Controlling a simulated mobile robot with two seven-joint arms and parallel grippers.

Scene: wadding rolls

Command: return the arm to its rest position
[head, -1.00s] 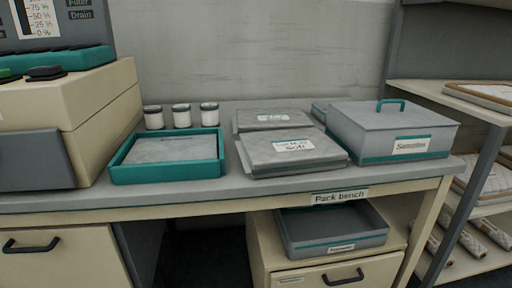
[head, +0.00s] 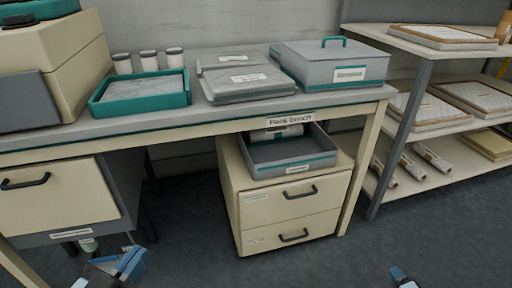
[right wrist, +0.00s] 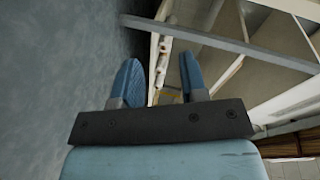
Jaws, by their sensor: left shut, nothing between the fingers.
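My left gripper (head: 128,264) shows at the bottom left of the head view, low in front of the bench. It is shut with nothing in it. My right gripper (head: 401,275) just enters at the bottom edge, right of the middle, over the floor. In the right wrist view its two blue fingers (right wrist: 160,78) stand apart with nothing held between them. Most of both arms is out of view.
The pack bench (head: 200,118) holds a teal tray (head: 188,99), grey packs (head: 248,86) and a lidded box (head: 335,69). A drawer unit (head: 290,213) stands below. Shelving (head: 430,56) with wadding is on the right. The floor (head: 330,262) in front is clear.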

